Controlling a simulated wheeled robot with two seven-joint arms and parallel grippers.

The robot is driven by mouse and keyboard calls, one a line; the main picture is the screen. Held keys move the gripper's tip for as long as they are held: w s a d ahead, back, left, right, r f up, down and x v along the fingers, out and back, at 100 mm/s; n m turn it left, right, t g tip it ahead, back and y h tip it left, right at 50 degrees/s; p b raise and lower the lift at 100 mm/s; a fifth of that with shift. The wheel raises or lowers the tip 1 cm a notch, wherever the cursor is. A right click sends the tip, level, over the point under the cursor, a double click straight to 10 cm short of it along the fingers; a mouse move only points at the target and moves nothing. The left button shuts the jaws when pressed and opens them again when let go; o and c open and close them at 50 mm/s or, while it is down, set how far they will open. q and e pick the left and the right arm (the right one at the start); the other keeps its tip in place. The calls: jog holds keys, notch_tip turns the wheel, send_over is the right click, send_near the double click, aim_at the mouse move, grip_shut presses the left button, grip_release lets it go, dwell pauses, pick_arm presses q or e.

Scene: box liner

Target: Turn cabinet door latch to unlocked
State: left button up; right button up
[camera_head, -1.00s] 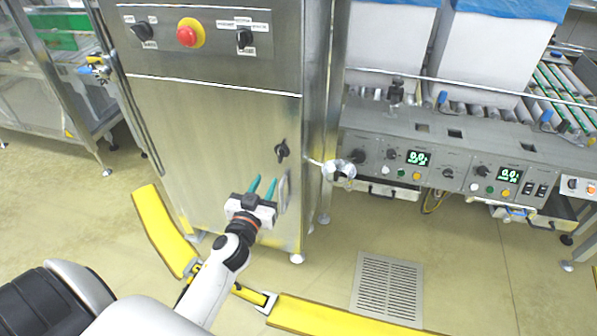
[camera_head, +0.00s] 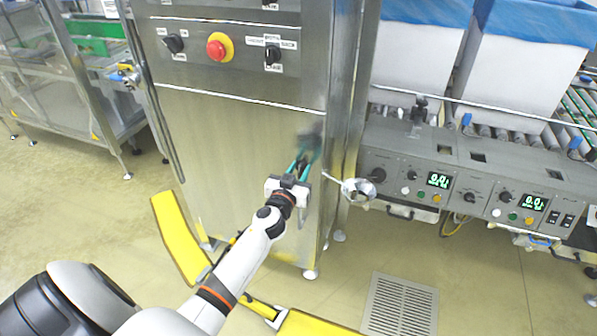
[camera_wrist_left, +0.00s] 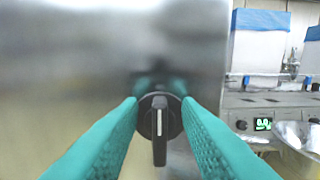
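The black door latch (camera_wrist_left: 159,122) shows in the left wrist view, its handle pointing straight down with a pale line along it. It sits on the stainless steel cabinet door (camera_head: 225,140). My left gripper (camera_head: 304,160) is at the latch, and its two teal fingers (camera_wrist_left: 105,140) stand apart on either side of it. The fingers are open, and I see no clear contact with the latch. In the head view the fingers partly cover the latch. My right gripper is not in view.
A red emergency button (camera_head: 216,48) and black knobs (camera_head: 272,54) are on the panel above. A round metal piece (camera_head: 358,191) juts out right of the cabinet, near a conveyor control panel (camera_head: 470,170). A yellow floor guard (camera_head: 178,235) lies below.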

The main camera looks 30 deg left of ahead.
pick_arm(q)
jog(key=shift+c, duration=0.3)
grip_shut()
jog(key=m, duration=0.4)
jog(key=shift+d+f+b, duration=0.1)
jog(key=shift+d+b, duration=0.1)
jog(key=shift+b, duration=0.15)
jog(key=m, duration=0.3)
jog(key=shift+d+f+m, duration=0.1)
jog(key=shift+d+m, duration=0.05)
jog(key=shift+m, duration=0.15)
jog(key=m, duration=0.3)
jog(key=m+b, duration=0.1)
jog(key=m, duration=0.2)
jog(key=f+m, duration=0.1)
jog(key=m, duration=0.3)
jog(key=shift+w+d+b, duration=0.1)
jog(key=shift+d+b, duration=0.1)
jog(key=shift+b, duration=0.15)
